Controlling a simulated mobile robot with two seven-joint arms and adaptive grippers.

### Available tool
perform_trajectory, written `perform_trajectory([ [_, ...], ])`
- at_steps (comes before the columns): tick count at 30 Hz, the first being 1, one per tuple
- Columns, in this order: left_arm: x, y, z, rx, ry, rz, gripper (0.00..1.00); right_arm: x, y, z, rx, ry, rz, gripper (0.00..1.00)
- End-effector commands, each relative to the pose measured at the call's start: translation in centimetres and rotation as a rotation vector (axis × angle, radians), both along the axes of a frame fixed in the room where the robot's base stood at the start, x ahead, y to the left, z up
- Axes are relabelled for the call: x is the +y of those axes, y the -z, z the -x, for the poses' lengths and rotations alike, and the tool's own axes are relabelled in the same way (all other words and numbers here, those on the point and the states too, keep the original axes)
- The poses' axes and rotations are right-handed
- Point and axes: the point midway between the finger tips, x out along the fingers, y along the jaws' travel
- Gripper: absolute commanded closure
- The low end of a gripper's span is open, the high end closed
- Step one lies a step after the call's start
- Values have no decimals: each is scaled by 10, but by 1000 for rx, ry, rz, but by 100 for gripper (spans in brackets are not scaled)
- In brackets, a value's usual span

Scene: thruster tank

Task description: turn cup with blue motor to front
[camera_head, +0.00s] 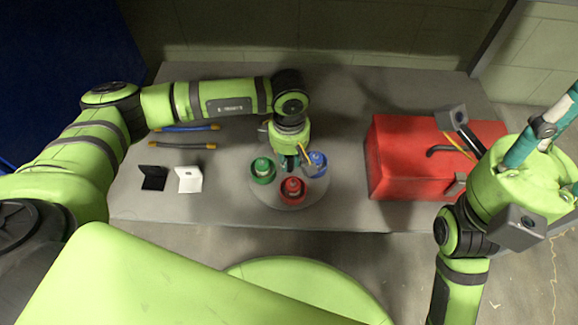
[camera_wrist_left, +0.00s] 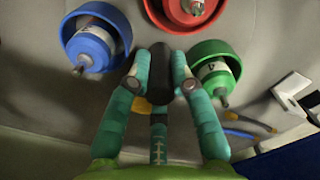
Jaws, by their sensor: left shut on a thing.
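A grey round turntable (camera_head: 255,188) on the table carries three cups, each with a motor. The blue cup (camera_head: 316,163) is at its right, the red cup (camera_head: 292,190) at the front and the green cup (camera_head: 262,171) at the left. In the left wrist view the blue cup (camera_wrist_left: 95,48) is at upper left, the red cup (camera_wrist_left: 192,12) at top centre and the green cup (camera_wrist_left: 216,68) at right. My left gripper (camera_head: 290,162) is shut on a black post (camera_wrist_left: 160,75) between the cups. My right gripper (camera_head: 540,130) is raised at the far right.
A red toolbox (camera_head: 405,160) stands right of the turntable. Left of it lie a black bracket (camera_head: 153,178), a white bracket (camera_head: 189,180) and two tools, one with a blue handle (camera_head: 186,128) and one grey-yellow (camera_head: 182,146). The table's front edge is clear.

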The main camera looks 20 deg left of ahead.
Motion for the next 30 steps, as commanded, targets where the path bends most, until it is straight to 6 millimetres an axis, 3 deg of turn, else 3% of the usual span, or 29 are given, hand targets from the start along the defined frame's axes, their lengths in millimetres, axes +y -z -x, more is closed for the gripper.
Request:
perform_trajectory([
  [15, 0, 1, -1, -3, 259, 0, 100, 0, 15, 0, 0, 0, 0, 60],
  [30, 0, 1, -1, -2, 315, 1, 100, 0, 18, 0, 0, 0, 0, 60],
])
